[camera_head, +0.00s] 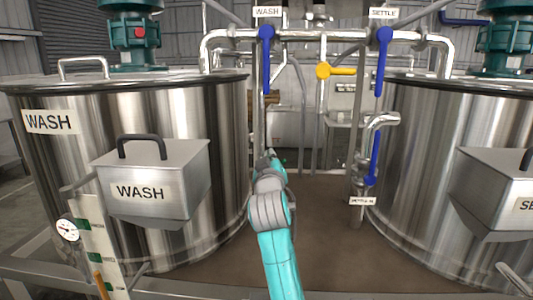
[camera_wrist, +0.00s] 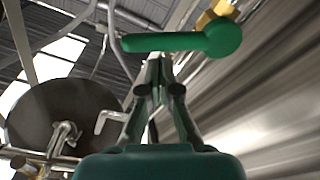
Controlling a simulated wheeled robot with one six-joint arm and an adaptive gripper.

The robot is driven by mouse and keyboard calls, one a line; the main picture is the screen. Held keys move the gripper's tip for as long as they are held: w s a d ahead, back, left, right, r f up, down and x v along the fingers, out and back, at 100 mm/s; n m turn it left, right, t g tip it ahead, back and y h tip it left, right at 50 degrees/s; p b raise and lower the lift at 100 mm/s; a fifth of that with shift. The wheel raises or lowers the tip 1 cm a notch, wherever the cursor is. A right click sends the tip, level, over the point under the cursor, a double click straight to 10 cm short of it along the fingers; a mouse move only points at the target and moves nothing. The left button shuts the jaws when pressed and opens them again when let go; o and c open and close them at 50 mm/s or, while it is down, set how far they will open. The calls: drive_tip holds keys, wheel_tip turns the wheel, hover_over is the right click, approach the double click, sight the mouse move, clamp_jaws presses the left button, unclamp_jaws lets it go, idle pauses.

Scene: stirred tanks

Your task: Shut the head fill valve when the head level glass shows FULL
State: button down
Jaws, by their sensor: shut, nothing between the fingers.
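In the wrist view a green lever handle (camera_wrist: 185,42) on a brass fitting (camera_wrist: 218,13) lies across the top, just beyond my fingertips. No label on it shows, so I cannot tell if it is the head fill valve. My gripper (camera_wrist: 157,62) is shut and empty, its tips close to the underside of the lever; I cannot tell whether they touch. In the head view my arm reaches away between the two tanks, and the gripper is small and mostly hidden behind the arm. I cannot make out a head level glass or a FULL mark.
The WASH tank (camera_head: 190,110) stands left, with a level gauge (camera_head: 98,240) and dial (camera_head: 67,229). The SETTLE tank (camera_head: 420,150) stands right. Blue levers (camera_head: 267,60), (camera_head: 381,65), (camera_head: 374,158) and a yellow lever (camera_head: 340,70) hang on pipework between them.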

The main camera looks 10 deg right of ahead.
drive_tip(key=shift+s+d+f, duration=0.25)
drive_tip(key=shift+s+f, duration=0.05)
drive_tip(key=shift+f, duration=0.3)
drive_tip(key=shift+d+f+m, duration=0.2)
drive_tip(key=shift+m, duration=0.5)
drive_tip(key=shift+s+d+f+m+h, duration=0.2)
drive_tip(key=shift+d+f+m, duration=0.1)
drive_tip(key=shift+f+m, duration=0.25)
drive_tip(key=shift+s+d+f+m+h, duration=0.1)
drive_tip(key=shift+d+f+m+h, duration=0.1)
drive_tip(key=shift+d+f+m, duration=0.25)
drive_tip(key=shift+a+f, duration=0.1)
drive_tip(key=shift+f, duration=0.05)
drive_tip(key=shift+w, duration=0.1)
